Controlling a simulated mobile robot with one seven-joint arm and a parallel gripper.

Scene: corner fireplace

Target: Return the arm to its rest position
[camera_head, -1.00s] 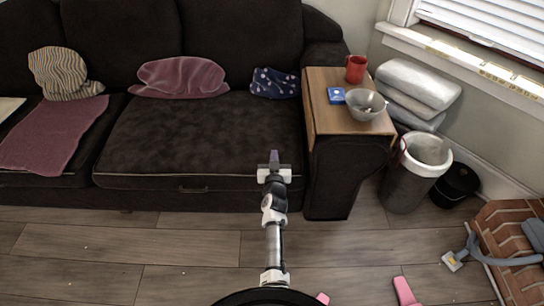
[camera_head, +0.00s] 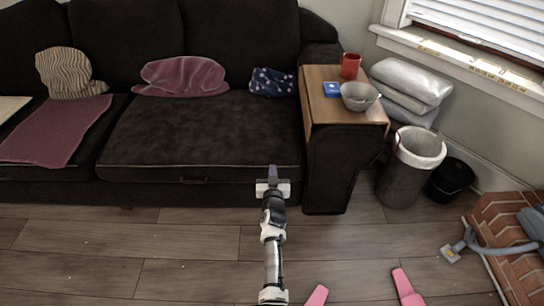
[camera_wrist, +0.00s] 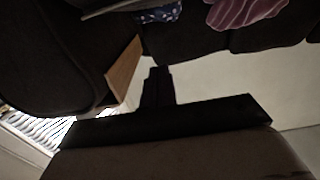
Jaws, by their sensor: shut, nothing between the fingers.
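My gripper (camera_head: 272,172) is in the head view, in front of the dark sofa's (camera_head: 200,135) seat edge, above the wooden floor. Its fingers are together and hold nothing. My arm reaches forward from the bottom middle of that view. In the wrist view my gripper (camera_wrist: 157,75) is a dark shape with its narrow fingers close together. The wooden armrest board (camera_wrist: 123,70) shows to the left of it there, with a patterned cushion (camera_wrist: 158,13) and a pink cloth (camera_wrist: 243,11) near the top edge.
The armrest board (camera_head: 318,108) holds a red mug (camera_head: 350,66), a grey bowl (camera_head: 360,96) and a blue box (camera_head: 332,89). A lined bin (camera_head: 412,165) and a black bucket (camera_head: 452,180) stand to the right. Pink objects (camera_head: 407,287) lie on the floor. A brick hearth (camera_head: 503,240) is at far right.

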